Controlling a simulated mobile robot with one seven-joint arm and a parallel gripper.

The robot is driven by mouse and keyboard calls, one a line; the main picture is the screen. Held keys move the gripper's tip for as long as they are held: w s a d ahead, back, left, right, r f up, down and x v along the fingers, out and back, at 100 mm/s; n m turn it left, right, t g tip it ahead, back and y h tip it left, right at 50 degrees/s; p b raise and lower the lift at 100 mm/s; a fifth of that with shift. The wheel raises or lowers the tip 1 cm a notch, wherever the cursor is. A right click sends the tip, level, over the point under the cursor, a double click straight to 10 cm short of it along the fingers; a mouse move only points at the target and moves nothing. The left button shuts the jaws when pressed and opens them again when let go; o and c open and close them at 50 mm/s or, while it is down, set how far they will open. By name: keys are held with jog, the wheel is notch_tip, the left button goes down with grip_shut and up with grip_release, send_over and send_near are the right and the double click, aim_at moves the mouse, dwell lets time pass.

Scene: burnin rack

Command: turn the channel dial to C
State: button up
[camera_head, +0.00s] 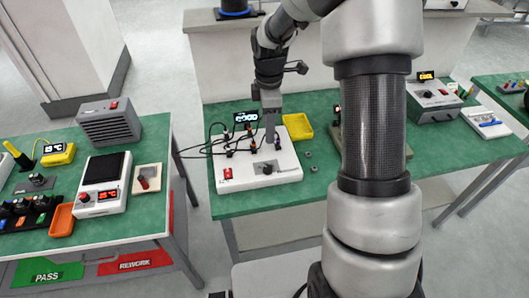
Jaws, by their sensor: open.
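A white instrument box (235,177) stands on the green bench in the middle. A dark dial (267,168) is on its front part, and I take it to be the channel dial. Its pointer and letters are too small to read. My gripper (270,138) points down over the right part of the box, just behind and above the dial. It is open, with no object seen between its fingers. I cannot tell whether the fingertips touch the box. A red switch (228,173) sits at the box's front left.
Black cables and plugs (228,145) stand on the box left of my gripper. A lit display (246,117) is behind it. A yellow tray (298,126) lies to the right. My arm hides part of the bench. Another bench with devices (102,183) stands at left.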

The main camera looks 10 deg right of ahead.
aim_at(268, 167)
notch_tip(268, 167, down, 17)
jog(key=shift+f+p, duration=0.15)
jog(key=shift+p, duration=0.25)
jog(key=c, duration=1)
